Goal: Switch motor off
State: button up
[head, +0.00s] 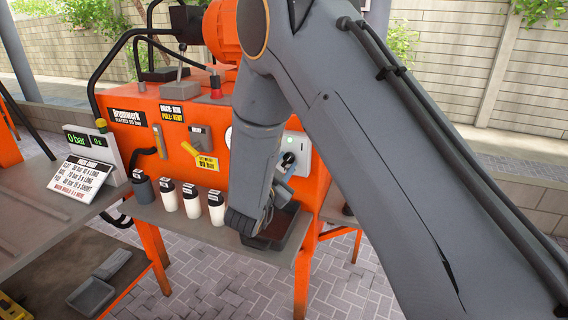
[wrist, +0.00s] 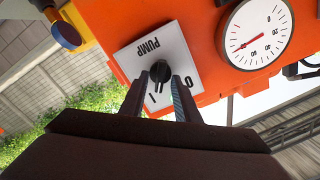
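The white motor switch plate, marked PUMP, I and 0 (wrist: 178,50), is on the orange machine's front; the wrist view shows it upside down. Its black rotary knob (wrist: 160,71) has a pale pointer line that looks nearer the I than the 0. My gripper (wrist: 161,76) is open, with one fingertip on each side of the knob; I cannot tell whether they touch it. In the head view the plate (head: 299,148) shows right of my forearm, with a small green light; my wrist and fingers partly hide the knob there.
A round gauge (wrist: 256,34) sits beside the plate; my forearm mostly hides it in the head view. Several capped bottles (head: 192,201) and a dark tray (head: 271,232) stand on the ledge below. The display (head: 92,141) reads 0 bar.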

grip_shut()
jog(key=shift+n, duration=0.3)
jog(key=n+p, duration=0.1)
jog(key=n, duration=0.5)
jog(key=shift+a, duration=0.15)
jog(key=n+p, duration=0.1)
jog(key=n, duration=0.2)
jog(key=shift+a+n, duration=0.1)
jog(key=shift+n, duration=0.3)
jog(key=shift+w+n+p, duration=0.1)
jog(key=shift+n+p, duration=0.5)
jog(key=shift+n, duration=1.3)
